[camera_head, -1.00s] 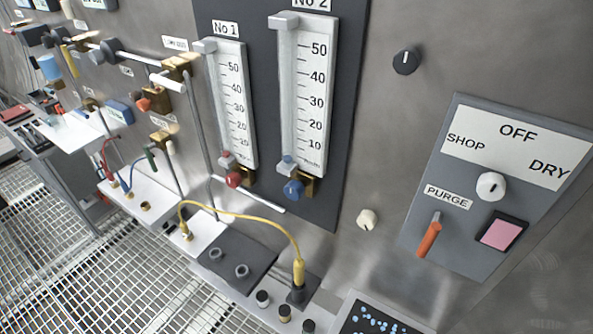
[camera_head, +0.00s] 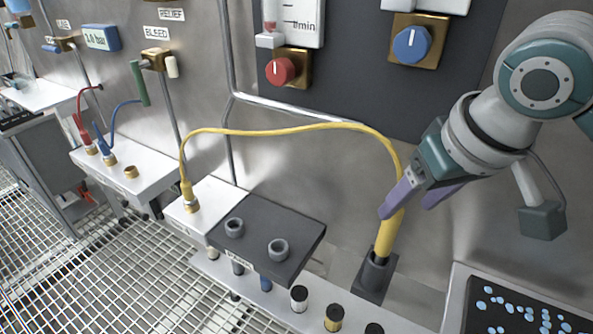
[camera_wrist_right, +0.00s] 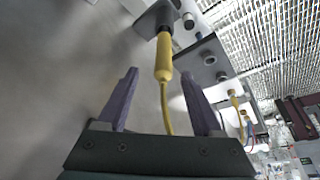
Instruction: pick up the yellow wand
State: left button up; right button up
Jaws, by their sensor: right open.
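The yellow wand (camera_head: 386,240) stands nearly upright in a dark square holder (camera_head: 374,277) on the ledge. A yellow cable (camera_head: 290,130) arcs from its top to a white block at left. My right gripper (camera_head: 407,208) has its purple fingers apart at the wand's upper part. One finger overlaps the wand in the head view, the other is to its right. In the right wrist view the wand (camera_wrist_right: 163,58) and its cable appear between the open fingers (camera_wrist_right: 158,76); contact cannot be told. My left gripper is not in view.
A dark block with two rings (camera_head: 268,235) stands left of the holder. Several capped vials (camera_head: 299,298) line the ledge in front. Red (camera_head: 281,70) and blue (camera_head: 411,45) knobs are on the wall panel above. A dark tray with blue pieces (camera_head: 520,305) is at lower right.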

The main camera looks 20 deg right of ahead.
aim_at(385, 224)
jog(key=shift+a+b+x, duration=0.15)
jog(key=shift+b+x, duration=0.35)
jog(key=shift+x, duration=1.7)
jog(key=shift+a+b+x, duration=0.1)
jog(key=shift+b+x, duration=0.35)
jog(key=shift+x, duration=1.8)
jog(key=shift+c, duration=0.2)
grip_shut()
jog(key=shift+r, duration=0.1)
